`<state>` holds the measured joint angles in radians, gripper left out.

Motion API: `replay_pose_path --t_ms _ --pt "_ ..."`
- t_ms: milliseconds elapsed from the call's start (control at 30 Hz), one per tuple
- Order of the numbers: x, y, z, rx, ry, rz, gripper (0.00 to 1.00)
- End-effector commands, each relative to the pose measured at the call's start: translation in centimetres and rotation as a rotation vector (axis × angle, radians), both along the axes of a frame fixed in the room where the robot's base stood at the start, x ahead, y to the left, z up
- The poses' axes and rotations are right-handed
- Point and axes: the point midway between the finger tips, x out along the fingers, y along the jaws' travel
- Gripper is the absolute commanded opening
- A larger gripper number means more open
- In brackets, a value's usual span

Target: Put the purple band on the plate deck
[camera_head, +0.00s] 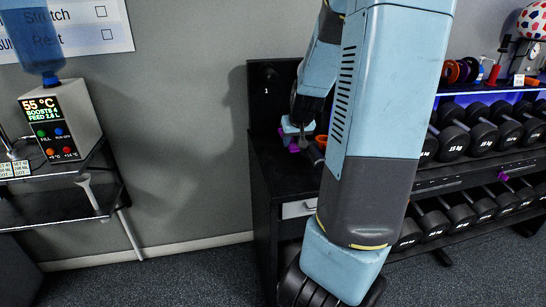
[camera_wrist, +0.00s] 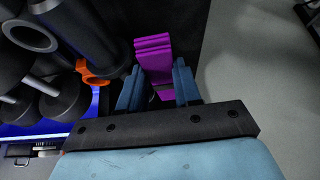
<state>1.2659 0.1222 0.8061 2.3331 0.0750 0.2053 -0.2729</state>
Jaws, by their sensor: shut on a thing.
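The purple band (camera_wrist: 153,50) is a folded, ridged strip in the wrist view, with its lower part between the two blue fingers of my gripper (camera_wrist: 158,88). My gripper (camera_head: 297,130) is shut on it. In the head view only a small bit of the purple band (camera_head: 293,146) shows below the fingers, over the black top of a unit against the wall. I take this black top (camera_head: 270,158) for the plate deck, but no label confirms it. I cannot tell whether the band touches the top. My arm hides much of the unit's right side.
An orange object (camera_head: 321,141) lies close to the right of my gripper; it also shows in the wrist view (camera_wrist: 92,72). A dumbbell rack (camera_head: 470,168) stands at the right. Carpet between is clear.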

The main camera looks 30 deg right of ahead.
Motion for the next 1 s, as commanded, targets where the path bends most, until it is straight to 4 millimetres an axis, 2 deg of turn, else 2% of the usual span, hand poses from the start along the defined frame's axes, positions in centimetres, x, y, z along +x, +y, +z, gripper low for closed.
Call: replay_pose_path --t_ms 733,1000 --pt "4.5 0.2 -2.0 0.000 0.000 0.004 0.00" --pt "6.3 0.3 -3.3 0.000 0.001 0.004 0.00"
